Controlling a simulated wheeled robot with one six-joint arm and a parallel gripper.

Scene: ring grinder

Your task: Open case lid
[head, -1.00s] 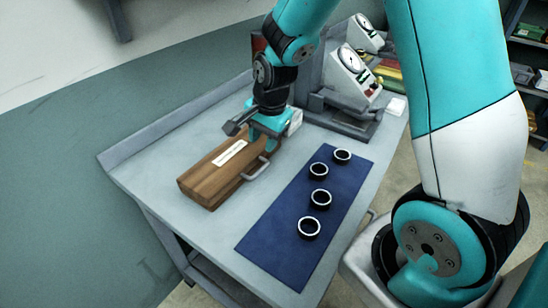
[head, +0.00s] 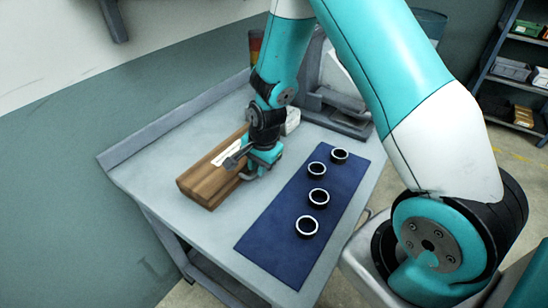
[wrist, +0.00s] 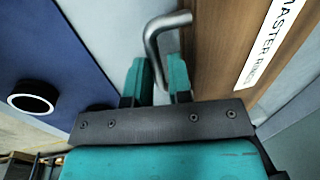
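The case (head: 203,185) is a brown wooden box lying on the grey bench, its lid down. A white label reading "MASTER RINGS" (wrist: 268,45) runs along its top. Its grey metal handle (wrist: 152,42) sticks out from the side facing the blue mat, and is mostly hidden by my gripper in the head view. My gripper (wrist: 158,78) is at the handle, pointing down. In the wrist view its two teal fingers stand apart, with the handle's bar running into the gap between them. I cannot see whether the fingers touch the bar.
A blue mat (head: 266,248) with several dark, light-rimmed rings (head: 318,197) lies beside the case. A grey device (head: 340,110) stands at the back of the bench. The bench surface (head: 150,172) is clear left of the case.

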